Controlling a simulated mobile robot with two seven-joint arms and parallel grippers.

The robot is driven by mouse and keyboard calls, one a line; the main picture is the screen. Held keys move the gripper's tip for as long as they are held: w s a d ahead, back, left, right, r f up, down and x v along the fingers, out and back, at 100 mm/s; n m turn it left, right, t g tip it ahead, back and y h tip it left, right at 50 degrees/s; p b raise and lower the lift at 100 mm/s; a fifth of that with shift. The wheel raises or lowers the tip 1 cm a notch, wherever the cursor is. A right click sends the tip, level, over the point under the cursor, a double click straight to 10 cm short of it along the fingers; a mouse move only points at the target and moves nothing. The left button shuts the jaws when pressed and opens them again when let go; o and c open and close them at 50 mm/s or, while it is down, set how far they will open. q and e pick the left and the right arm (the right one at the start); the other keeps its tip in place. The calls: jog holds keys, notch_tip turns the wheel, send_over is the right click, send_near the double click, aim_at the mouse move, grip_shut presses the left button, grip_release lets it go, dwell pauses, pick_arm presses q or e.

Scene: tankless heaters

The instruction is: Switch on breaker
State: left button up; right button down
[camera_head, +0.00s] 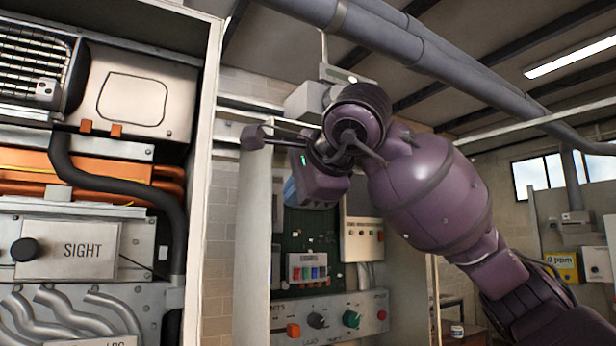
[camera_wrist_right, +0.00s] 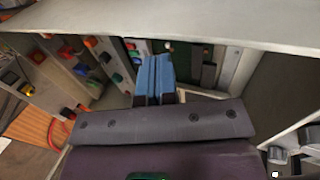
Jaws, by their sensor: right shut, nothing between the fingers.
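An open electrical cabinet (camera_head: 252,225) holds a green board with a white block of small coloured switches (camera_head: 308,272), likely the breakers; which one is meant, and whether it is up or down, is too small to tell. My right gripper (camera_head: 291,193) is in front of the cabinet's upper part, above the switch block, and partly hides the board. In the right wrist view its blue fingers (camera_wrist_right: 153,76) are shut together and empty, pointing toward the cabinet interior. I see no contact with a switch. My left gripper is not in view.
Below the block is a grey panel (camera_head: 335,318) with knobs and an orange button. A small box (camera_head: 364,240) with indicator lights is at the right. A tall heater unit (camera_head: 95,190) with hoses stands left. In the wrist view a pale edge (camera_wrist_right: 180,24) crosses the top.

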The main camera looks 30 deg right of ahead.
aim_at(276, 215)
jog(key=x, duration=0.2)
jog(key=p+x, duration=0.1)
jog(key=x, duration=0.2)
jog(key=r+x, duration=0.1)
jog(key=x, duration=0.1)
jog(key=shift+w, duration=0.4)
jog(key=shift+f, duration=0.1)
jog(key=shift+w+f+t+b, duration=0.35)
jog(key=shift+t+b, duration=0.25)
jog(key=shift+b, duration=0.35)
jog(key=shift+d, duration=0.1)
jog(key=shift+r, duration=0.1)
